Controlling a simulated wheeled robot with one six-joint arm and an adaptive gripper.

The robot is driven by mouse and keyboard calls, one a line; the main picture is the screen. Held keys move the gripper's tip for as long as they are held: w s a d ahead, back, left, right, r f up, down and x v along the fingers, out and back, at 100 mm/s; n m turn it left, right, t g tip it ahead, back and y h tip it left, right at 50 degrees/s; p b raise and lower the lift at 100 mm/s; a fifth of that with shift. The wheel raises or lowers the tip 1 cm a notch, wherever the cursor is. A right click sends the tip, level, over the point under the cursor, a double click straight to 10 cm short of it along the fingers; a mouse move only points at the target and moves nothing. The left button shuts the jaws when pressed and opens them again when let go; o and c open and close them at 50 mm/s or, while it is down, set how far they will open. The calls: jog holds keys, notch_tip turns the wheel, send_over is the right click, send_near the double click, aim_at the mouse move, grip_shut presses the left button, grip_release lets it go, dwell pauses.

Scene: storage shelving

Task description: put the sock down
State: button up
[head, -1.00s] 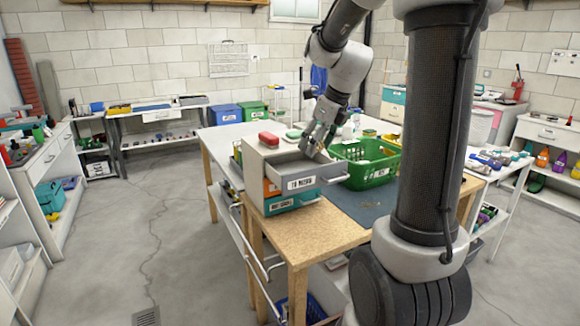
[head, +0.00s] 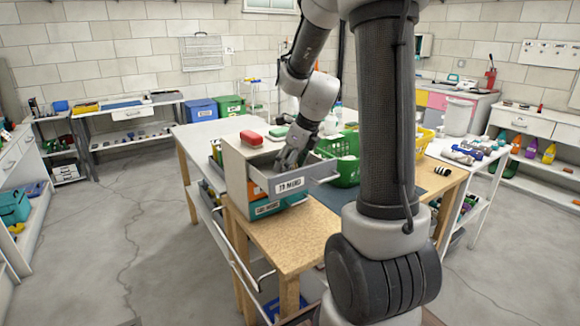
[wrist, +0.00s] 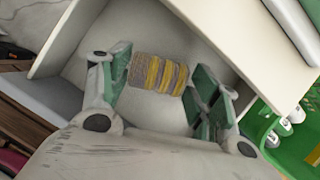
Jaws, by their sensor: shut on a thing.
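The sock (wrist: 158,73) is a small roll with grey-beige and yellow stripes, seen in the wrist view between the two fingers. My gripper (wrist: 160,82) is shut on it. In the head view my gripper (head: 288,161) points down inside the open top drawer (head: 262,183), labelled "TO MEND", and hides the sock there. In the wrist view the pale drawer floor and walls surround the fingers. I cannot tell whether the sock touches the drawer floor.
A green basket (head: 346,172) is close on the drawer's right. A black-and-white striped roll (head: 442,170) lies farther right. The floor left of the bench is open.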

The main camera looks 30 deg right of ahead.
jog(key=shift+f, duration=0.35)
jog(key=shift+f, duration=0.1)
jog(key=o, duration=0.8)
jog(key=v, duration=1.2)
jog(key=shift+s+a+r+n+h, duration=0.25)
jog(key=shift+s+a+n, duration=0.95)
jog(key=shift+s+n, duration=3.05)
jog(key=shift+s+a+r+n+h, duration=0.1)
jog(key=shift+s+a+n+h, duration=0.25)
jog(key=shift+s+a+n, duration=3.65)
jog(key=shift+s+d+r+n+h, duration=0.25)
jog(key=shift+s+d+n, duration=1.45)
jog(key=shift+n, duration=5.65)
